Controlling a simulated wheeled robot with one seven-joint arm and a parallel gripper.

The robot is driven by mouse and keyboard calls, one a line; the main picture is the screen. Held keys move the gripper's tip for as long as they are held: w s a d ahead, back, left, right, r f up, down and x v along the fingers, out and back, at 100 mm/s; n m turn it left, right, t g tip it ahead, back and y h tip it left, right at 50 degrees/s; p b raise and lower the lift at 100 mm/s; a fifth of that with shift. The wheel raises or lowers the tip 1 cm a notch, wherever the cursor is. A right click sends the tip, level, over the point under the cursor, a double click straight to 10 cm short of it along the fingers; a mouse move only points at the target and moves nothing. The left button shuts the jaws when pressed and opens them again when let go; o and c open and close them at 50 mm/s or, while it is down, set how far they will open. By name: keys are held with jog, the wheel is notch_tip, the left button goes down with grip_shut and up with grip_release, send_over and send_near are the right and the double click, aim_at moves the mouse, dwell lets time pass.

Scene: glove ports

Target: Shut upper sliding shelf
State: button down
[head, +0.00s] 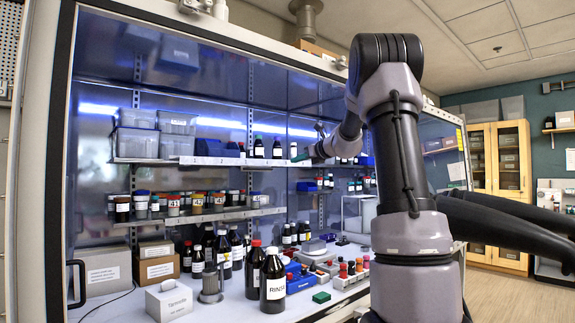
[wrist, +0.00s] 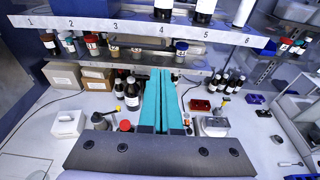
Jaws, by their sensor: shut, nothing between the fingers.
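The upper shelf (head: 225,161) is a long board with a pale front edge, standing above a second shelf inside the cabinet. Its numbered front edge (wrist: 98,27) crosses the top of the wrist view, marked 1 to 6. How far it is slid out I cannot tell. My gripper (wrist: 161,72) has teal fingers pressed together with nothing between them. In the wrist view the tips appear below the numbered edge, around 4, with no clear contact. In the head view my gripper (head: 302,157) is small, near the shelf's right end and partly hidden by my arm.
Grey bins (head: 137,119) and dark bottles (head: 277,148) stand on the upper shelf. Jars line the lower shelf (head: 235,213). Bottles (head: 273,281), boxes (head: 169,301) and racks crowd the worktop below. The cabinet's left frame post (head: 52,180) borders the opening.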

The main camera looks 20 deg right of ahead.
aim_at(272, 169)
jog(key=x, duration=1.3)
jog(key=shift+a, duration=0.1)
